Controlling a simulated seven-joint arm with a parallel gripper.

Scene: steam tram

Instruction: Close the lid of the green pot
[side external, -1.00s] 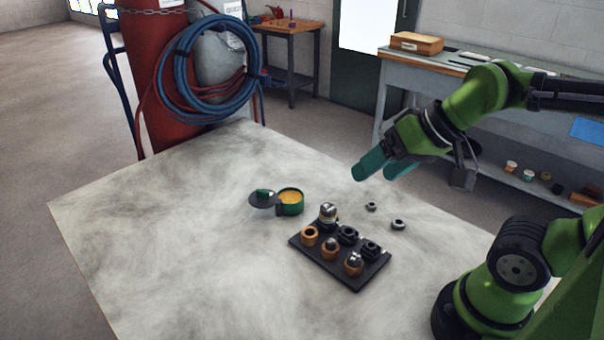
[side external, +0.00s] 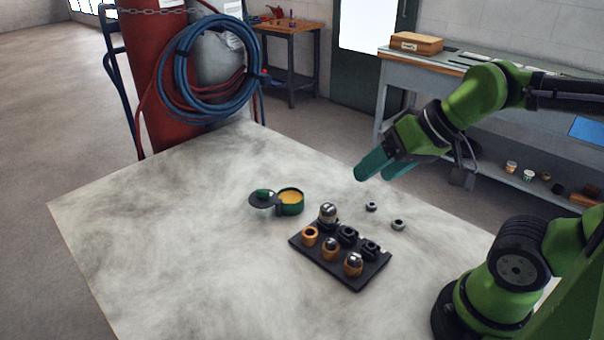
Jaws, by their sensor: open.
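The green pot (side external: 291,207) stands upright on the table, left of the middle of the view, with yellow-orange contents (side external: 290,195) showing. Its dark round lid (side external: 258,201) with a green knob (side external: 263,193) is swung out to the left side of the pot, so the pot is open. My gripper (side external: 375,170), with teal fingers, is open and empty. It hangs in the air to the right of the pot and above the table, well apart from pot and lid.
A dark tray (side external: 352,285) with several brass and black fittings stands in front and right of the pot. Two small metal nuts (side external: 398,225) (side external: 371,207) lie behind it on the right. The pale tabletop (side external: 170,240) is clear to the left.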

